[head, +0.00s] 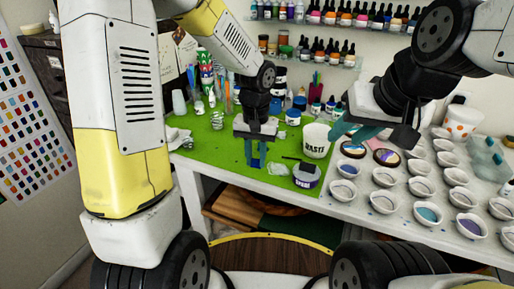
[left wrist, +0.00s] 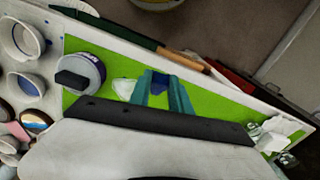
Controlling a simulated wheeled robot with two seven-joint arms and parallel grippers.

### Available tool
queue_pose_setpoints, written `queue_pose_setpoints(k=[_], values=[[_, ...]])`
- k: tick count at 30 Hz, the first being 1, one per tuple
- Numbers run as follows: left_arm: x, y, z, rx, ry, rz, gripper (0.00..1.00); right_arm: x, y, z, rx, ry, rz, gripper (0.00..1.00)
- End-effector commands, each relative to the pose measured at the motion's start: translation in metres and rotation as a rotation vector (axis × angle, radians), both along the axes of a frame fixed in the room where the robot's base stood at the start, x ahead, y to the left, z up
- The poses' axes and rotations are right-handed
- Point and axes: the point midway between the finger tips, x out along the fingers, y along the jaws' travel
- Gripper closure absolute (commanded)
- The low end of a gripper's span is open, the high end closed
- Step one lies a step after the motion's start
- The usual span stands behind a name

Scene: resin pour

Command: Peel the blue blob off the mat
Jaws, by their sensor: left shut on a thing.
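The green mat (head: 215,150) covers the left part of the table and also shows in the left wrist view (left wrist: 215,98). My left gripper (head: 256,164) points down over the mat near its front edge. Its teal fingers (left wrist: 166,90) are shut on the blue blob (left wrist: 160,82), which shows as a small dark blue patch between them. The fingers hide most of the blob, and I cannot tell whether it still touches the mat. My right gripper (head: 358,132) hangs over the table right of the waste cup; its finger gap is unclear.
A white waste cup (head: 316,140) and a round tub (head: 306,177) with a dark block on top stand right of my left gripper. A crumpled clear-white piece (head: 278,169) lies between. Several small cups (head: 428,213) fill the right side. Bottles crowd the back.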

Motion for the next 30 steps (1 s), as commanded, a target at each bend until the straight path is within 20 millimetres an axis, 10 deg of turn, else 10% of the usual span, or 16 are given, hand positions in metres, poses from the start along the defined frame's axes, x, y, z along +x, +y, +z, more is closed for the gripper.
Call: queue_pose_setpoints(k=[30], values=[[0.014, -0.003, 0.036, -0.001, 0.0, -0.001, 1.0, 0.0, 0.0, 0.0, 0.0, 0.0, 0.0, 0.64]])
